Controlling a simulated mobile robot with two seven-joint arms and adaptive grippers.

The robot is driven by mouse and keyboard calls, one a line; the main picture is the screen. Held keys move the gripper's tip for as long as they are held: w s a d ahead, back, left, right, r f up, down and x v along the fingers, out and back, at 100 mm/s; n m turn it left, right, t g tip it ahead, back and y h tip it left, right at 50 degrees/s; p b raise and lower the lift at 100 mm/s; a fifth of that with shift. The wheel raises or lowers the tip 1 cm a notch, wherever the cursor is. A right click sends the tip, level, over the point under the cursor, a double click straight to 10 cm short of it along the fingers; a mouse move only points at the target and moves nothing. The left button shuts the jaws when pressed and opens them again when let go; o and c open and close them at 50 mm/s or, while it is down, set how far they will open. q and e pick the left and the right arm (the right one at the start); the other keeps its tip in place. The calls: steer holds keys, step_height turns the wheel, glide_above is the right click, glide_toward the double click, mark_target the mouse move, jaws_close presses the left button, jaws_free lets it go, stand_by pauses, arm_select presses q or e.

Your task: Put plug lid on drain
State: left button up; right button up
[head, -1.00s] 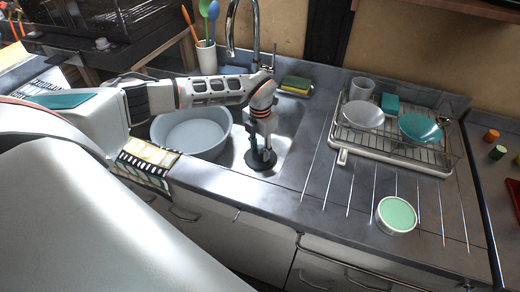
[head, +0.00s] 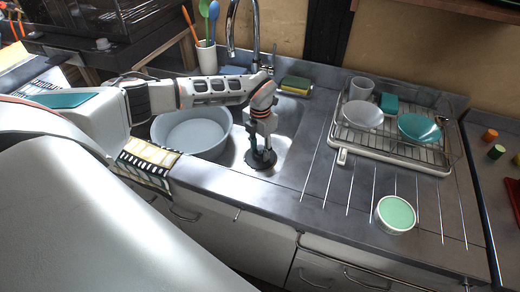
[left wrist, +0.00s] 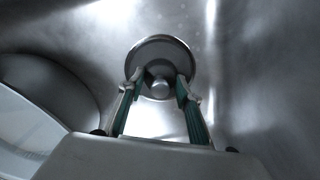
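The plug lid (head: 262,166), a dark round disc, lies low in the metal sink (head: 289,119). In the left wrist view the plug lid (left wrist: 160,48) shows as a grey disc with a small round knob (left wrist: 160,89) in its middle. My left gripper (head: 261,154) reaches down over it. In the left wrist view its two green-padded fingers (left wrist: 160,83) are apart, one on each side of the knob, with a visible gap to it. The drain is not visible; I cannot tell whether it is under the disc. My right gripper is not in view.
A pale blue basin (head: 190,132) stands in the sink, left of my gripper. The tap (head: 230,35) rises behind, with a sponge (head: 296,84) beside it. A dish rack (head: 390,150) and a green-topped round container (head: 396,214) stand on the right counter.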

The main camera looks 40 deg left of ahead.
arm_select(q)
steer(key=o, duration=0.3)
steer(key=shift+o, duration=0.2)
step_height(320, 180, up, 12)
stand_by(0.4)
